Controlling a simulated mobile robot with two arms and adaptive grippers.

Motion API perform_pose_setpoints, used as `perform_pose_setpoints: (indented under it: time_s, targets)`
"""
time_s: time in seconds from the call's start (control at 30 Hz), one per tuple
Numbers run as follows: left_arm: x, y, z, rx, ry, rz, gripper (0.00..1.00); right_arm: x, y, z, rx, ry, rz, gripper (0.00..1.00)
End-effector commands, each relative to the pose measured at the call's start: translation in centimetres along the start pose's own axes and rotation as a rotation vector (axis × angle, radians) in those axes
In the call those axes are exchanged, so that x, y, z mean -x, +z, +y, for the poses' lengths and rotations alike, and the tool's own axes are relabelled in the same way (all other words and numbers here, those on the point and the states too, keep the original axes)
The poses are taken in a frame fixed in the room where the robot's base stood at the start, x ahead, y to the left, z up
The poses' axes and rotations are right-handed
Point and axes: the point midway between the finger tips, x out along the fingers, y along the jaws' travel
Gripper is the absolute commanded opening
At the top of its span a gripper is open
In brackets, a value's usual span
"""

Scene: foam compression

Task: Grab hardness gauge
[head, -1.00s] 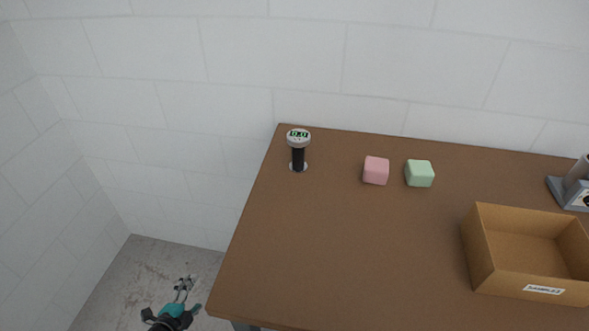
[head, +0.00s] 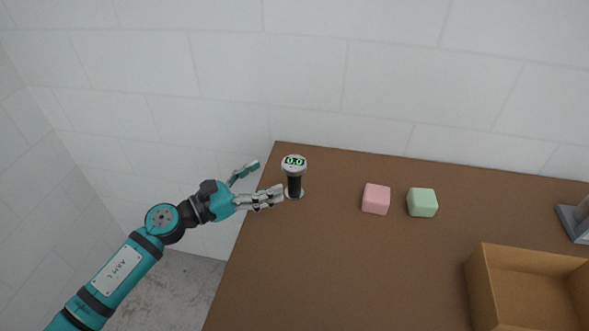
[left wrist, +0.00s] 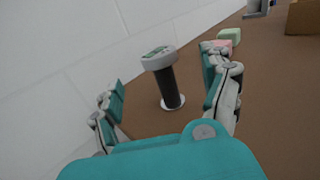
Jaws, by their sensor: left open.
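The hardness gauge (head: 294,180) stands upright near the back left corner of the table. It has a black handle, a round grey head with a green 0.0 readout, and a round base. My left gripper (head: 268,182) is open just left of it, its fingers pointing right. In the left wrist view the gauge (left wrist: 165,80) stands ahead of and between the two spread fingers of my left gripper (left wrist: 165,101), with nothing held. My right gripper is in neither view.
A pink block (head: 376,199) and a green block (head: 422,203) sit right of the gauge on the brown table (head: 330,270). An open cardboard box (head: 520,262) stands at the right front, and a grey device (head: 577,222) at the right edge. A white wall (head: 380,80) rises behind.

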Motion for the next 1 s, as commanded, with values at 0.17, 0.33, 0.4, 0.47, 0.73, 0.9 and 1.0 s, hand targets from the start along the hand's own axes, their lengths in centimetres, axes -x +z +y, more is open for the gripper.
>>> perform_pose_setpoints:
  time_s: [0.17,0.33,0.4,0.47,0.73,0.9,1.0]
  targets:
    - [-2.9,0.2,0.1,0.003,0.001,-0.001,0.81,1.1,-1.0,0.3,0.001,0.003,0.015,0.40]
    - [-3.9,0.1,0.1,0.002,0.001,0.000,0.81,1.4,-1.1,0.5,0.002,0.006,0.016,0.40]
    - [-4.6,0.2,0.1,0.005,0.001,-0.002,0.81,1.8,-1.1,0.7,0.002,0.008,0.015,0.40]
    - [-5.5,0.4,0.1,0.006,0.000,-0.002,0.81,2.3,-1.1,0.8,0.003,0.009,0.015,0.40]
    - [-8.7,0.1,0.3,0.004,0.001,-0.001,0.81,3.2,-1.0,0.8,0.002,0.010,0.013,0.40]
    - [-8.8,-0.1,0.3,0.003,0.001,0.000,0.81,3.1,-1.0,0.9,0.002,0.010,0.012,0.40]
    - [-8.8,-0.1,0.3,0.003,0.001,0.000,0.77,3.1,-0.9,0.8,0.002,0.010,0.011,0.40]
